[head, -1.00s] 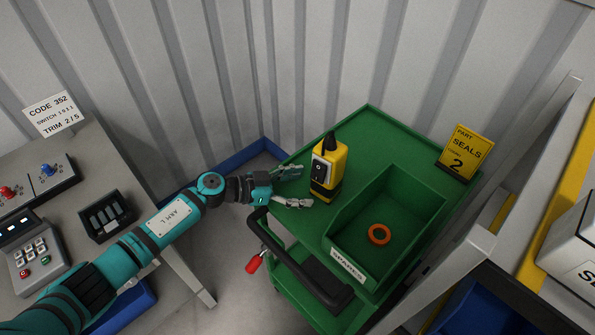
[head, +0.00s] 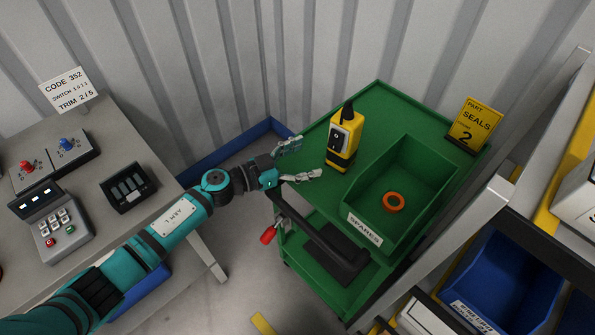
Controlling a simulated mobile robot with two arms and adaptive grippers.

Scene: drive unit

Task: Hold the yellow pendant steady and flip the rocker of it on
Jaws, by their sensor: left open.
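The yellow pendant (head: 349,146) stands upright on the top of the green cart, near its back left edge. It has a black top and a black base band. A dark rocker (head: 338,137) with a white mark shows on its left-facing side; I cannot tell its position. My left gripper (head: 304,160) is open and empty, left of the pendant, with its fingers pointing towards it and a small gap between them. My right gripper is not in view.
The green cart (head: 376,95) also carries a green SPARES bin (head: 428,158) with an orange ring (head: 393,202), and a yellow sign (head: 474,125). A grey console table (head: 113,155) stands left. Blue bins (head: 508,278) are at right.

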